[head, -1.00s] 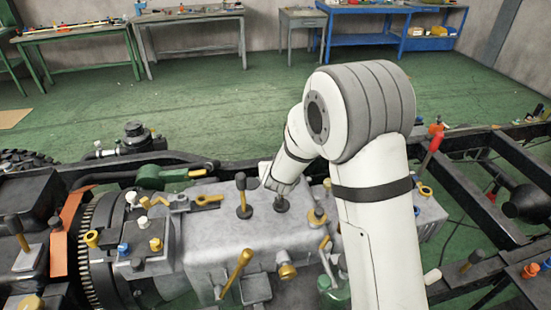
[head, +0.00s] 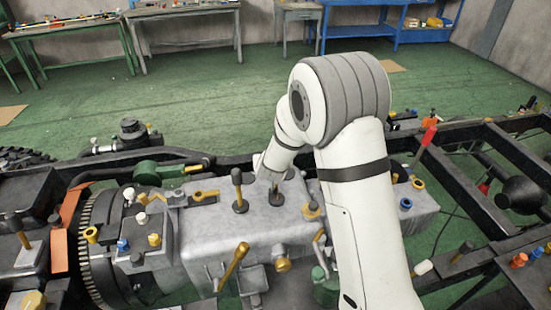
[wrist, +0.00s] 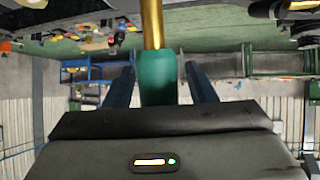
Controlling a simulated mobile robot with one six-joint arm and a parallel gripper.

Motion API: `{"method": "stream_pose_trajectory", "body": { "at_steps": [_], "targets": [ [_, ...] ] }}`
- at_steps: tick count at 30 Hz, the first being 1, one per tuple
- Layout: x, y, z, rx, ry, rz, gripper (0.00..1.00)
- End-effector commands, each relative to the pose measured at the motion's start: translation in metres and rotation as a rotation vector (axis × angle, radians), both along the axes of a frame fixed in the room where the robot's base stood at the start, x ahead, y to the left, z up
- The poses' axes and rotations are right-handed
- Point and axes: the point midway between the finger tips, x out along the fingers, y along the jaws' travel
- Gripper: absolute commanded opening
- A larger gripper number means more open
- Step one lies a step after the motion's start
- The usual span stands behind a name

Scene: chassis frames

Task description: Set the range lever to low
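A gold lever rod (wrist: 152,22) with a teal grip (wrist: 158,82) shows in the wrist view. The grip stands between the two dark blue fingers of my gripper (wrist: 165,84), with a narrow gap seen on each side. The fingers are apart and do not visibly press on it. In the head view my arm hides the fingers, and I cannot make out the teal grip there. No label tells which lever is the range lever. A dark-knobbed lever (head: 238,186) and a gold lever (head: 233,266) stand on the grey gearbox housing (head: 200,235).
A short lever (head: 276,195) stands close to my wrist. A red-handled lever (head: 428,135) rises at right. Black chassis rails (head: 490,170) run on the right. Benches (head: 185,14) line the back wall, and green floor (head: 220,90) lies clear before them.

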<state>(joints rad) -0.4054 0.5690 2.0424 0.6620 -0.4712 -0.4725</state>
Motion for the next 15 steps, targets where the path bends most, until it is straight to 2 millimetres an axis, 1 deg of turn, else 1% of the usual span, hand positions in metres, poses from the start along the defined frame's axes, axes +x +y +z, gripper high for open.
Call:
{"method": "stream_pose_trajectory", "body": {
  "at_steps": [8,11,15],
  "targets": [
    [-0.003,0.000,0.002,0.000,0.001,0.000,0.50],
    [-0.011,0.000,0.007,0.001,0.000,0.001,0.50],
    [-0.028,-0.001,0.021,0.002,-0.002,0.001,0.50]
  ]
}}
